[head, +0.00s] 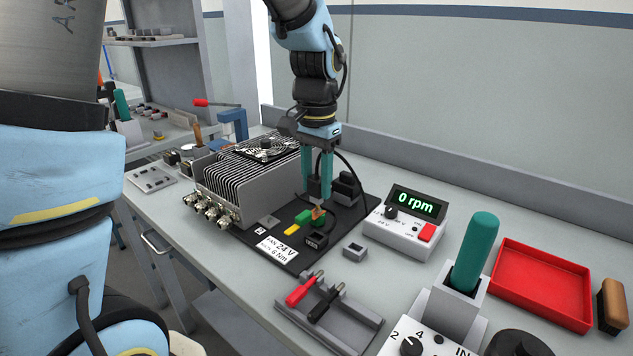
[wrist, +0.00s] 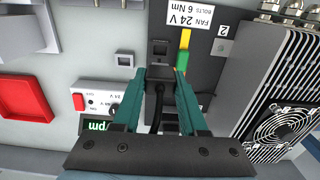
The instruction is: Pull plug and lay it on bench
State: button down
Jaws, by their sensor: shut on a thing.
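My gripper (head: 317,190) points straight down over the black base board (head: 262,232), beside the finned heat-sink unit. Its teal fingers are shut on a black plug (head: 319,187). In the wrist view the plug (wrist: 159,74) sits between the fingertips, with a black cable (wrist: 158,105) running back from it between the fingers. The fingers hide much of the plug, and I cannot tell whether it is clear of what lies beneath it. A small black block with a square opening (wrist: 160,47) shows just beyond the fingertips. The pale grey bench (head: 225,268) has open surface around the board.
The finned unit with its fan (head: 250,175) stands close left of my gripper. The rpm meter (head: 408,221), reading 0 rpm, stands to the right. A red tray (head: 540,284), a teal-handled tool (head: 473,252) in a holder and a probe rack (head: 335,315) occupy the front right.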

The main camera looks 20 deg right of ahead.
aim_at(317, 178)
jog(key=shift+r+p, duration=1.75)
jog(key=shift+r, duration=0.35)
